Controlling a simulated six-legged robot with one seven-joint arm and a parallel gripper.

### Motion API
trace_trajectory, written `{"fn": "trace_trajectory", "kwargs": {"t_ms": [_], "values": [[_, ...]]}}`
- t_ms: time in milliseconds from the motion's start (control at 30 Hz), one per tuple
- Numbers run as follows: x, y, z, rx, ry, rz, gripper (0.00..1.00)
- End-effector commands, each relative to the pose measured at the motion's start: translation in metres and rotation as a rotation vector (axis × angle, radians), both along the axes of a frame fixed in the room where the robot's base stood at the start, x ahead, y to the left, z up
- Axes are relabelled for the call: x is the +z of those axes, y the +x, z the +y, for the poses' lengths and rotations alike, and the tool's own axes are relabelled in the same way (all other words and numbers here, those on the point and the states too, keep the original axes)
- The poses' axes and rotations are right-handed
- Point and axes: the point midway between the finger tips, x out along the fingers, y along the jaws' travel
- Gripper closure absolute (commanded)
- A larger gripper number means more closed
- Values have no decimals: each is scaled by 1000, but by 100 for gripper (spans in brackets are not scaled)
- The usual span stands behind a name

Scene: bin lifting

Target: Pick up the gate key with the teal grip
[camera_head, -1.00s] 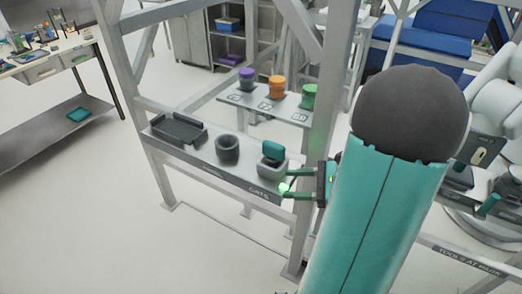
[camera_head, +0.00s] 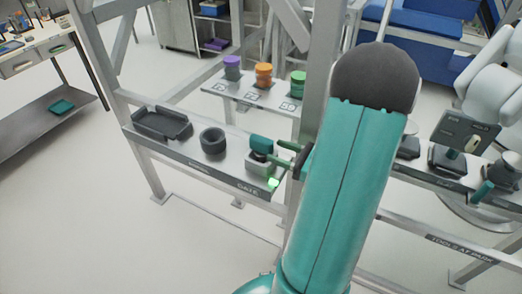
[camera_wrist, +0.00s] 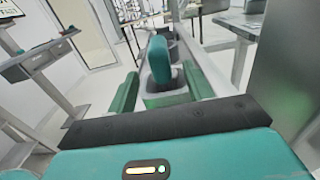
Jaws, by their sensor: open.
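The gate key's teal grip (camera_head: 261,144) stands up from a light grey holder (camera_head: 258,167) at the right end of the shelf marked "GATE". In the wrist view the teal grip (camera_wrist: 159,60) rises between my two green fingers, near their tips. My gripper (camera_head: 277,152) is open and comes at the key from the right. The wrist view shows a finger on each side of the key, and my gripper (camera_wrist: 160,76) has not closed on it. The key's lower part is hidden in the holder.
A dark round cup (camera_head: 213,141) and a black tray (camera_head: 160,123) share the shelf. Behind are purple (camera_head: 232,62), orange (camera_head: 263,74) and green (camera_head: 298,84) capped jars. A grey frame post (camera_head: 322,75) stands close to my gripper. More tools sit on the right rack.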

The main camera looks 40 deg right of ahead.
Motion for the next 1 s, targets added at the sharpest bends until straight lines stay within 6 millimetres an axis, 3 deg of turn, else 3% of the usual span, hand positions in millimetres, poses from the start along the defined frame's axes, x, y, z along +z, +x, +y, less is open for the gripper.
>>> {"fn": "trace_trajectory", "kwargs": {"t_ms": [500, 767, 1000], "values": [[2, 61, 19, 6, -1, 0, 49], [2, 64, 19, 4, 0, 1, 49], [2, 64, 19, 4, 0, 0, 94]]}}
